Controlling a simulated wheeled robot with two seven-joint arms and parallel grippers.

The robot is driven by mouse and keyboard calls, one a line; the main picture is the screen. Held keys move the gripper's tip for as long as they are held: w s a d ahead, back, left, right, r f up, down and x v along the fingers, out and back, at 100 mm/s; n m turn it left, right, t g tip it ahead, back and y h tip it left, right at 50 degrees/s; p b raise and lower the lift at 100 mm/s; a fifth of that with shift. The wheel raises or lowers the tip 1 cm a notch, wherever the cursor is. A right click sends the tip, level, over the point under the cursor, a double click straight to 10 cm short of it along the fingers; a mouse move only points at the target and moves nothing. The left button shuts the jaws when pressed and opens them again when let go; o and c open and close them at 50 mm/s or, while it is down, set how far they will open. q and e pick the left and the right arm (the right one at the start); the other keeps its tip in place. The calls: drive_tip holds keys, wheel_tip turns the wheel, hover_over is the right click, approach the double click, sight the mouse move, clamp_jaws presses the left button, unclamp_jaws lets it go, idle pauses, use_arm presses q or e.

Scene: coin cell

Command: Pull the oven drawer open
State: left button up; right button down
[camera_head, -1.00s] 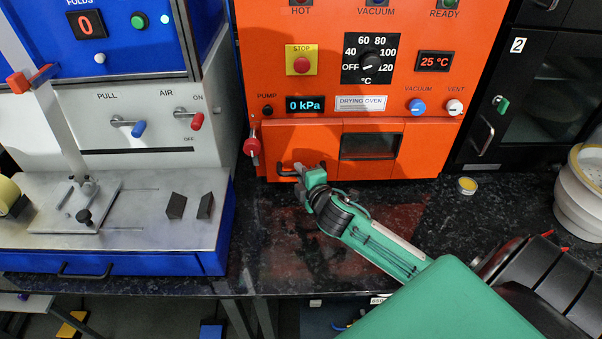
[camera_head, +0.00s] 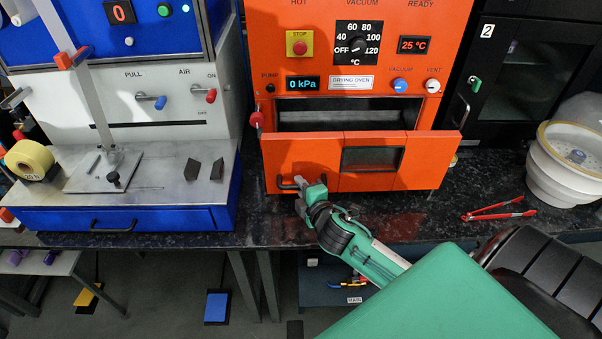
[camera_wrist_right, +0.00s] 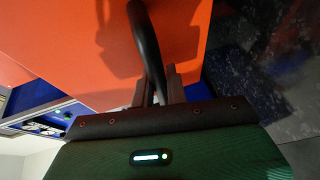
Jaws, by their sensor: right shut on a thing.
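The orange drying oven (camera_head: 258,60) stands at the back middle of the bench. Its drawer (camera_head: 425,160) is pulled out toward me, with a dark gap and the grey inside (camera_head: 345,115) showing above the front. The drawer front has a dark window and a black handle (camera_head: 287,183) at its lower left. My right gripper (camera_head: 303,184) is shut on this handle. In the right wrist view the black handle (camera_wrist_right: 147,45) runs down between the fingers (camera_wrist_right: 160,88), against the orange front. My left gripper is out of view.
A blue and white press machine (camera_head: 190,130) stands left of the oven. Red-handled tongs (camera_head: 495,212) lie on the dark bench to the right, near a white round vessel (camera_head: 570,170). A black cabinet (camera_head: 515,80) stands at the back right. The bench before the drawer is narrow.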

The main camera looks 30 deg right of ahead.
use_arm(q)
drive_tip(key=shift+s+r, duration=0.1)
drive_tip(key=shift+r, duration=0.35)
use_arm(e)
drive_tip(key=s+a, duration=0.4)
drive_tip(key=s, duration=0.3)
drive_tip(key=shift+s+a, duration=0.15)
drive_tip(key=shift+a, duration=0.05)
drive_tip(key=c, duration=1.4)
unclamp_jaws()
